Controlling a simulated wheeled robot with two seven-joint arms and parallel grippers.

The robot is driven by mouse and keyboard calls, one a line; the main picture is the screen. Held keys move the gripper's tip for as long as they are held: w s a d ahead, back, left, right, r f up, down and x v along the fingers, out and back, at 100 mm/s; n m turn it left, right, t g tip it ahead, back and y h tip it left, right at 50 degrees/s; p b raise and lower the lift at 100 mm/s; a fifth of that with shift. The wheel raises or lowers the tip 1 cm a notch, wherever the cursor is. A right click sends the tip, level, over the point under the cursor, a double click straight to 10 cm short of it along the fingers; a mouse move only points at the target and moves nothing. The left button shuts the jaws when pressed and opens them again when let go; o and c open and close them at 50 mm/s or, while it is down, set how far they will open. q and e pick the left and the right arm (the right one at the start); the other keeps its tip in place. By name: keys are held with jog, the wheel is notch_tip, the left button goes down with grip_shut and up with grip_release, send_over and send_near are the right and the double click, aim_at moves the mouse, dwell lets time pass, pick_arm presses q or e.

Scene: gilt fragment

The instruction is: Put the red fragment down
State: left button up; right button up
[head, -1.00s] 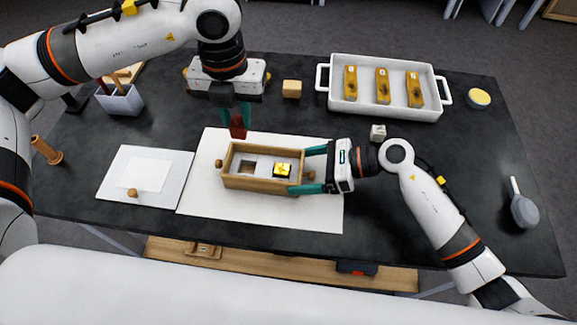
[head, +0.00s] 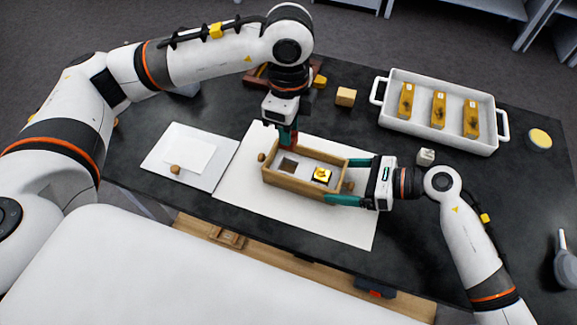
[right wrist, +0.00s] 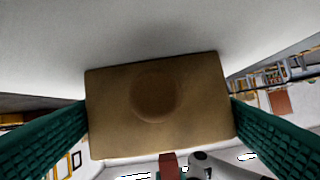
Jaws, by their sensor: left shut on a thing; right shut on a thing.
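The red fragment (head: 289,144) is held by my left gripper (head: 288,132), at the far long wall of the wooden box. I cannot tell whether it touches the box. The box (head: 300,190) has a dark square recess (head: 288,166) in its left part and a gold piece on a dark square (head: 322,175) in its right part. My right gripper (head: 347,180) is shut on the box's right end, one green finger on each long side. In the right wrist view, the box end (right wrist: 110,120) with its round knob fills the middle between the fingers (right wrist: 160,125).
The box stands on a white sheet (head: 240,185). A white board (head: 150,160) with a knob lies to the left. A white tray (head: 455,145) with several gold bars stands at the back right. A small pale cube (head: 425,157) and a wooden block (head: 345,96) stand nearby.

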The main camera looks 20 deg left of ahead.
pick_arm(q)
notch_tip(320, 180, down, 10)
jog(key=shift+r, duration=0.1)
dwell(0.4)
jog(key=shift+f, duration=0.2)
jog(key=o, duration=0.9)
jog(key=shift+o, duration=0.2)
jog(key=shift+r, duration=0.1)
notch_tip(320, 180, up, 12)
jog(key=shift+r, duration=0.1)
pick_arm(e)
jog(key=o, duration=0.8)
